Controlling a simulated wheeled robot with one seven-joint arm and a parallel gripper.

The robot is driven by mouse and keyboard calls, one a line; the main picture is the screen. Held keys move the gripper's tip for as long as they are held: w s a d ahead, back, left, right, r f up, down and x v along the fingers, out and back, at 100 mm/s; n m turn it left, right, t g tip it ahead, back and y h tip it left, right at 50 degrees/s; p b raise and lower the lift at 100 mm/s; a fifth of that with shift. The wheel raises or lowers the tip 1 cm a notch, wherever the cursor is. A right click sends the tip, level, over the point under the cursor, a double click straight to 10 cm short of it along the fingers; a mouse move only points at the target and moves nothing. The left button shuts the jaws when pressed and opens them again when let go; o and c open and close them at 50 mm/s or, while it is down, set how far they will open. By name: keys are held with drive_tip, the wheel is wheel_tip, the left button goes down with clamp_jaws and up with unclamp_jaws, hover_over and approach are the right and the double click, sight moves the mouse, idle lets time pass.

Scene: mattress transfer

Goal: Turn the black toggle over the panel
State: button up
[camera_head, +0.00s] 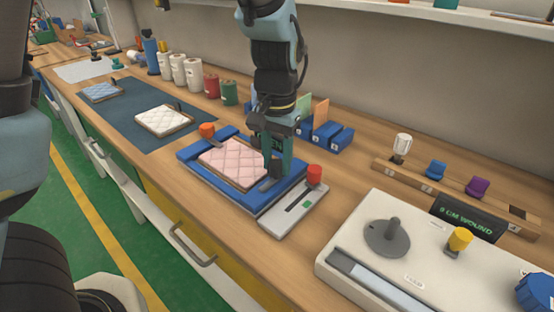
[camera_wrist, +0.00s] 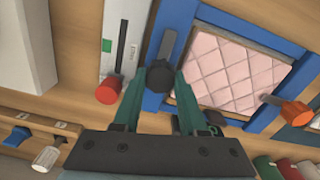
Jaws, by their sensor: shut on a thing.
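The pink quilted panel (camera_head: 232,163) lies in a blue frame (camera_head: 190,160) on the bench; it also shows in the wrist view (camera_wrist: 222,72). The black toggle (camera_wrist: 161,75) sits on the frame's side nearest the slider unit. Its bar lies along the frame's side, beside the panel and not visibly across it. My gripper (camera_wrist: 158,85) is shut on the black toggle's knob, one green finger on each side. In the head view my gripper (camera_head: 277,165) reaches down over the frame's right side and mostly hides the toggle. An orange toggle (camera_head: 207,130) stands at the frame's far left corner.
A pale slider unit (camera_head: 290,212) with a red knob (camera_head: 314,174) stands close beside the frame. Blue bins (camera_head: 328,134) stand behind. A white machine (camera_head: 350,230) is at the right. A blue mat (camera_head: 125,118) with a white quilted panel (camera_head: 163,119) lies left.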

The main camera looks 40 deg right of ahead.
clamp_jaws()
drive_tip(key=shift+m, duration=0.4)
drive_tip(key=m, duration=0.7)
drive_tip(key=shift+r+m, duration=0.1)
drive_tip(key=shift+m, duration=0.2)
drive_tip(key=m+p, duration=0.3)
drive_tip(key=m, duration=0.2)
drive_tip(key=shift+r, duration=0.1)
drive_tip(key=m+p, duration=0.2)
drive_tip(key=m, duration=0.2)
drive_tip(key=shift+s, duration=0.1)
drive_tip(key=shift+m, duration=0.4)
